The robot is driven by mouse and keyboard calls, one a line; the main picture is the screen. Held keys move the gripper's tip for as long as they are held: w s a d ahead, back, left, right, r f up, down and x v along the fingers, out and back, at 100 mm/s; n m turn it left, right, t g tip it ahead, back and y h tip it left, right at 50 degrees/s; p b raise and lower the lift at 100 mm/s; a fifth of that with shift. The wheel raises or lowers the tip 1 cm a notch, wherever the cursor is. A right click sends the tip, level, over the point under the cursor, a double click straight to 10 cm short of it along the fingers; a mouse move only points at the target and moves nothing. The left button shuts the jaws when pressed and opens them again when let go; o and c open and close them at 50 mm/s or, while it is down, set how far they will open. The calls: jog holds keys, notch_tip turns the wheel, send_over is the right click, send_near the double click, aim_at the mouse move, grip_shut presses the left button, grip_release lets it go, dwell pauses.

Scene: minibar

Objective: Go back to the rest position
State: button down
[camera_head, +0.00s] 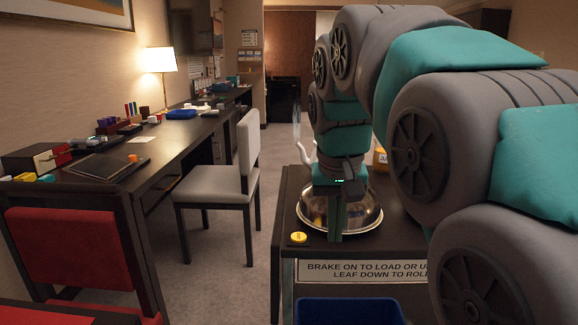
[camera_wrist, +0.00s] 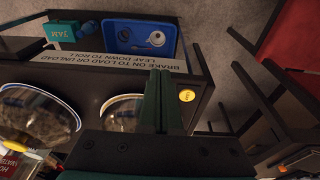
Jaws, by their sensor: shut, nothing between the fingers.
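My gripper (camera_head: 335,238) points down over the front part of a dark cart top (camera_head: 400,238), in front of a shiny metal bowl (camera_head: 372,222). Its two green fingers lie together with nothing between them, as the wrist view also shows (camera_wrist: 157,75). My arm reaches in from the right of the head view and hides much of the cart's right side. A yellow round piece (camera_head: 298,238) lies on the cart top to the left of the fingers, apart from them; it also shows in the wrist view (camera_wrist: 187,95).
A lettered sign (camera_head: 360,271) is on the cart's front, above a blue bin (camera_head: 348,311) with items inside. The wrist view shows two bowls (camera_wrist: 38,90) (camera_wrist: 122,98). A white chair (camera_head: 215,186), a red chair (camera_head: 70,245) and a cluttered desk (camera_head: 155,155) stand left. Carpet lies between.

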jog(key=s+d+f+g, duration=0.2)
jog(key=s+d+f, duration=0.1)
jog(key=s+f, duration=0.8)
jog(key=s+d+f+g, duration=0.1)
jog(key=s+d+f, duration=0.3)
jog(key=s+f, duration=0.7)
jog(key=s, duration=0.4)
jog(key=shift+s+f+n+g, duration=0.2)
jog(key=shift+f+n+g, duration=0.1)
jog(key=shift+g, duration=0.1)
dwell(2.1)
